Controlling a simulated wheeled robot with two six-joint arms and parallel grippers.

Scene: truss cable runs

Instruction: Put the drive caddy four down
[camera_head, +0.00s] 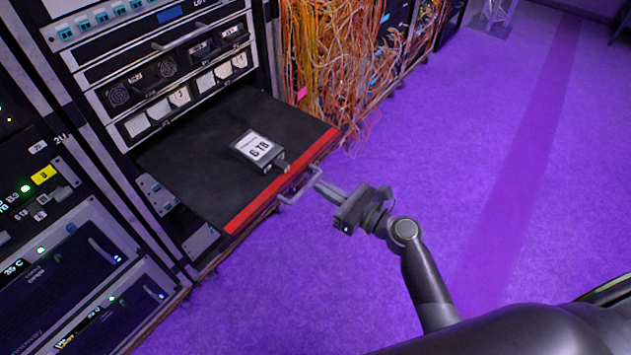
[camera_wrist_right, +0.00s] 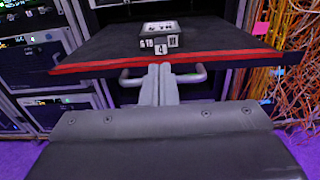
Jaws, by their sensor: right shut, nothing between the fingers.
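The drive caddy (camera_head: 257,149) is a small dark box with a white "6 TB" label. It lies flat on a pulled-out black shelf (camera_head: 215,160) with a red front edge. In the right wrist view the caddy (camera_wrist_right: 160,32) shows a small tag reading 4 on its front. My right gripper (camera_head: 318,186) is shut and empty, just in front of the shelf's grey handle (camera_head: 297,188). In the right wrist view its fingers (camera_wrist_right: 160,72) overlap the middle of the handle; I cannot tell whether they touch it. My left gripper is not in view.
A rack with fans and drive bays (camera_head: 165,80) stands behind the shelf. Orange cables (camera_head: 335,60) hang in a dense bundle right of it. Another rack unit (camera_head: 65,270) is at lower left. The purple floor (camera_head: 480,150) to the right is clear.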

